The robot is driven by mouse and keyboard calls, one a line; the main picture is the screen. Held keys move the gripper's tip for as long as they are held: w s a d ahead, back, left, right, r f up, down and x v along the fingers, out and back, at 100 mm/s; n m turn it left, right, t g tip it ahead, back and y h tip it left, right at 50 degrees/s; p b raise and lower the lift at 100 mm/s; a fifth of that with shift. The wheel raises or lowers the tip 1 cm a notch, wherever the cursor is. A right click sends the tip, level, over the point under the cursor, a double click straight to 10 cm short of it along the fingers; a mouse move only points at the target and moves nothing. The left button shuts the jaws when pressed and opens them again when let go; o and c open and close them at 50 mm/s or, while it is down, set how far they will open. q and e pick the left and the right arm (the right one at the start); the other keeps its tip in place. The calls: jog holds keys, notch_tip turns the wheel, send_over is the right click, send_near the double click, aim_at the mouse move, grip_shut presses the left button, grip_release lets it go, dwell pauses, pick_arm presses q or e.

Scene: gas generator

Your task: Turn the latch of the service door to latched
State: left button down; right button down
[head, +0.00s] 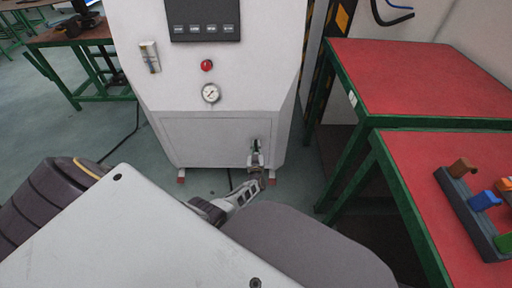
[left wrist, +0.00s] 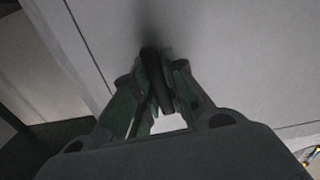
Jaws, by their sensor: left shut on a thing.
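The service door (head: 205,139) is the light grey lower panel on the front of the white generator cabinet, and it looks shut. Its dark latch (head: 256,146) sits at the right side of the door. My left gripper (head: 257,165) is at the latch, in front of the door. In the left wrist view the fingers of my left gripper (left wrist: 156,92) are closed on the dark latch handle (left wrist: 152,66), which stands out from the grey panel. The fingers partly hide the latch, so its exact turn is hard to tell. My right gripper is not in view.
The cabinet carries a dark display panel (head: 204,20), a red button (head: 207,65) and a round gauge (head: 211,93). Red-topped tables (head: 420,80) with green frames stand close on the right. Open green floor (head: 100,140) lies left of the cabinet.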

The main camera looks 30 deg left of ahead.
pick_arm(q)
jog(key=shift+m, duration=0.3)
dwell(0.4)
jog(key=c, duration=1.4)
grip_release()
jog(key=shift+c, duration=0.2)
jog(key=shift+s+d, duration=0.1)
jog(key=shift+s, duration=0.05)
jog(key=v, duration=0.7)
